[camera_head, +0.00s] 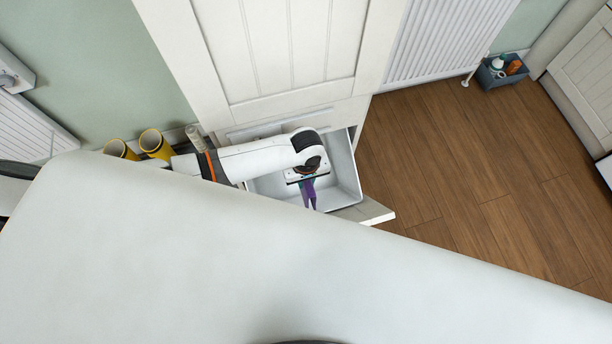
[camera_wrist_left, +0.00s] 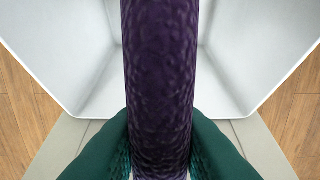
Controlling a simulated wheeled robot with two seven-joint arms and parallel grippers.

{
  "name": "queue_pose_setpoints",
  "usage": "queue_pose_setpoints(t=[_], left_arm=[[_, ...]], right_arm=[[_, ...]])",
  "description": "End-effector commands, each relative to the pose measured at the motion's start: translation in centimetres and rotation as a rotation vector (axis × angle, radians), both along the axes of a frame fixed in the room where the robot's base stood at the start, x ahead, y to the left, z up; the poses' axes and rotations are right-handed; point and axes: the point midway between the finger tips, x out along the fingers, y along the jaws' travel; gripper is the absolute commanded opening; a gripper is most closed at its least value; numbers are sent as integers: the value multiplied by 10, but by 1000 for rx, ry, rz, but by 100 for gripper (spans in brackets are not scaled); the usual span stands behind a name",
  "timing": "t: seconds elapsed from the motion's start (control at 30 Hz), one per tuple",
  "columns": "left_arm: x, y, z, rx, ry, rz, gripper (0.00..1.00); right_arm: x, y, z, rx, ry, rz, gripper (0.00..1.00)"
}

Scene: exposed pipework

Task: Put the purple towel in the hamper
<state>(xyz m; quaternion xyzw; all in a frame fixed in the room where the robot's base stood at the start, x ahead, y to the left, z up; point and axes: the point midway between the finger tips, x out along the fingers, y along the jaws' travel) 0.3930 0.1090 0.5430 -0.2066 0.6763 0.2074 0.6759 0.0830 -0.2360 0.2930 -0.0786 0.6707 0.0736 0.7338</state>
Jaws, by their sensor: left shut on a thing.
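The purple towel (camera_head: 308,192) hangs from my left gripper (camera_head: 302,180) in the head view. In the left wrist view the towel (camera_wrist_left: 160,80) runs up the middle as a dark purple roll, with the green fingers (camera_wrist_left: 160,150) pressed on both sides of it. The hamper (camera_head: 345,180) is a white open bin in a pulled-out cabinet front. The gripper and towel are over its opening. In the left wrist view the hamper's walls (camera_wrist_left: 70,60) surround the towel. I cannot tell whether the towel touches the hamper's floor. My right gripper is not in view.
A tall white cabinet door (camera_head: 290,50) stands directly behind the hamper. Yellow boots or tubes (camera_head: 152,142) stand to its left by the wall. A radiator (camera_head: 440,40) and a small caddy with bottles (camera_head: 500,72) are at the back right. The wooden floor (camera_head: 470,160) on the right is clear.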

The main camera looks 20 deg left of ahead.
Motion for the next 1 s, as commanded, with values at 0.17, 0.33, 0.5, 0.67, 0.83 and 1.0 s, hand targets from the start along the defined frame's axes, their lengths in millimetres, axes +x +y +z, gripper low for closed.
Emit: queue_pose_setpoints(t=[0.17,0.33,0.5,0.67,0.83,1.0], left_arm=[[0,0,-1,-1,-1,0,0],[0,0,0,-1,-1,0,34],[0,0,0,0,-1,0,48],[0,0,-1,-1,-1,0,48],[0,0,-1,-1,-1,0,48],[0,0,-1,0,-1,0,48]], right_arm=[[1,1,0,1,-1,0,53],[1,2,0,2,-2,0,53],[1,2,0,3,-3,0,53],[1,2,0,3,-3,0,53],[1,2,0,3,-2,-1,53],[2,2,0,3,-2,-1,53]])
